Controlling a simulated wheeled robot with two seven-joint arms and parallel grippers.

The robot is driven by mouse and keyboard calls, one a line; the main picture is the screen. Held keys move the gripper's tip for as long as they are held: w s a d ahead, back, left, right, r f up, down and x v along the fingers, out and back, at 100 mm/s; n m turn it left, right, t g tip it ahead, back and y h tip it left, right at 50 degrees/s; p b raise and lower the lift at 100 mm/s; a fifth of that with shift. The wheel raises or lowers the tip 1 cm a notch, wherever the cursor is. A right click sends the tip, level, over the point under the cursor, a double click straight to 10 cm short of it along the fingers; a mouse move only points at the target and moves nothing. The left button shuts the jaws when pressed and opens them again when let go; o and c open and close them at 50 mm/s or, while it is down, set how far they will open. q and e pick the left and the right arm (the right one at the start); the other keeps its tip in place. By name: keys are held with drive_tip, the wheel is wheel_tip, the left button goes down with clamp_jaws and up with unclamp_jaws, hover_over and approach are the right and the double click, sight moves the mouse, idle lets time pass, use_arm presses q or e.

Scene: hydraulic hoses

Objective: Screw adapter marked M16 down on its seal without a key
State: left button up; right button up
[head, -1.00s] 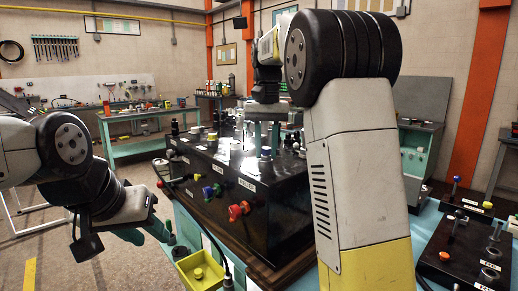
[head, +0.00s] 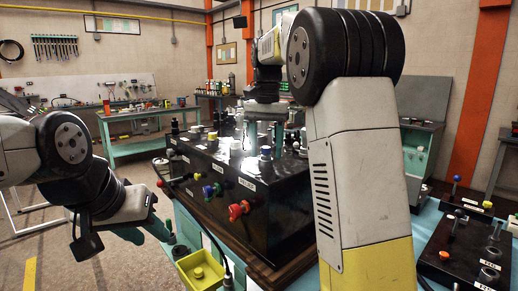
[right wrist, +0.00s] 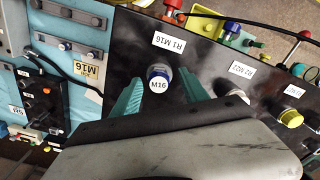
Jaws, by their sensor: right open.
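The adapter marked M16 (right wrist: 158,82) has a white top and a blue-grey collar and stands on the black block beside the label "R1 M16". My right gripper (right wrist: 157,96) is open, with one green finger on each side of it and a visible gap to both. In the head view my right gripper (head: 265,134) points down over the block's top, above a blue-and-white fitting (head: 265,153). The seal under the adapter is hidden. My left gripper (head: 150,230) is left of the block, its teal fingers apart and empty.
The black block (head: 270,207) carries several fittings and coloured side knobs. A yellow tray (head: 200,270) sits in front of it. A dark panel with levers (head: 462,245) is at the right. Labels R2 M22 (right wrist: 241,70) and a yellow-ringed fitting (right wrist: 291,118) are near my right gripper.

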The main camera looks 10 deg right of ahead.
drive_tip(key=shift+r, duration=0.1)
drive_tip(key=shift+r, duration=3.8)
